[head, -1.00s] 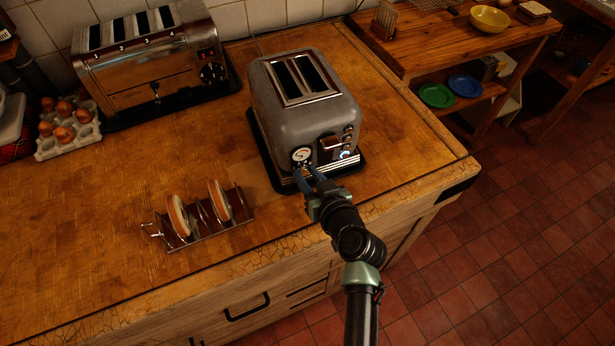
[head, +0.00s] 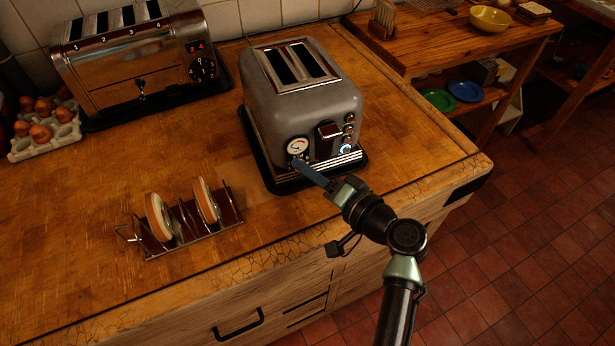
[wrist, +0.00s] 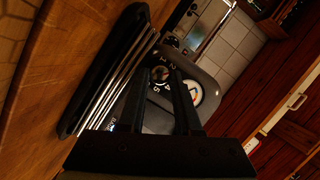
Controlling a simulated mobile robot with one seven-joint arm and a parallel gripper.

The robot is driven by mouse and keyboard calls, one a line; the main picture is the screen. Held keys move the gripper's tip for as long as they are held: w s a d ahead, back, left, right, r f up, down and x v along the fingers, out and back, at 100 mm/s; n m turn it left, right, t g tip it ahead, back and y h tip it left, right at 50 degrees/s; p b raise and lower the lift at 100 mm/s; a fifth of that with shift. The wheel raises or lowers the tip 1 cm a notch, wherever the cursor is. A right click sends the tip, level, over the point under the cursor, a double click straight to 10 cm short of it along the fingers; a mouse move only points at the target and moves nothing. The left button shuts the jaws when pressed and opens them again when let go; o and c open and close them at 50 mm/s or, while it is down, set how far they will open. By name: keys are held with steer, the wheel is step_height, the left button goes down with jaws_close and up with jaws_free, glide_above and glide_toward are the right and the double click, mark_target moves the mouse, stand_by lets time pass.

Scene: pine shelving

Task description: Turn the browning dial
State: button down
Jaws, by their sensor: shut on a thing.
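The grey two-slot toaster (head: 304,100) stands upright on the wooden counter, its control face towards me. Its browning dial (wrist: 160,74) is a small round knob with numbers around it, seen between my fingers in the wrist view. In the head view my gripper hides most of the dial, low on the face below a round white gauge (head: 298,147). My gripper (head: 299,164) is shut on the dial, its fingers on either side. The gripper also shows in the wrist view (wrist: 161,68). The dial's pointer setting is too small to read.
Right of the gauge are a dark lever (head: 329,131) and several small buttons, one lit blue. A toast rack (head: 190,228) with bread stands front left. A chrome toaster (head: 135,65) and an egg tray (head: 45,133) are behind at left. The counter's right side is clear.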

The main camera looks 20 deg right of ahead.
steer(key=m+b, duration=0.1)
steer(key=m+t+y+b, duration=0.1)
steer(key=m, duration=0.1)
steer(key=m+b, duration=0.1)
steer(key=shift+f+m+t+y, duration=0.3)
steer(key=shift+m, duration=0.1)
stand_by(0.5)
steer(key=c, duration=0.6)
jaws_free()
steer(key=shift+s+d, duration=0.1)
steer(key=shift+s, duration=0.05)
steer(key=b+v, duration=0.1)
steer(key=v, duration=1.1)
steer(key=shift+s, duration=0.35)
steer(key=shift+w, duration=0.1)
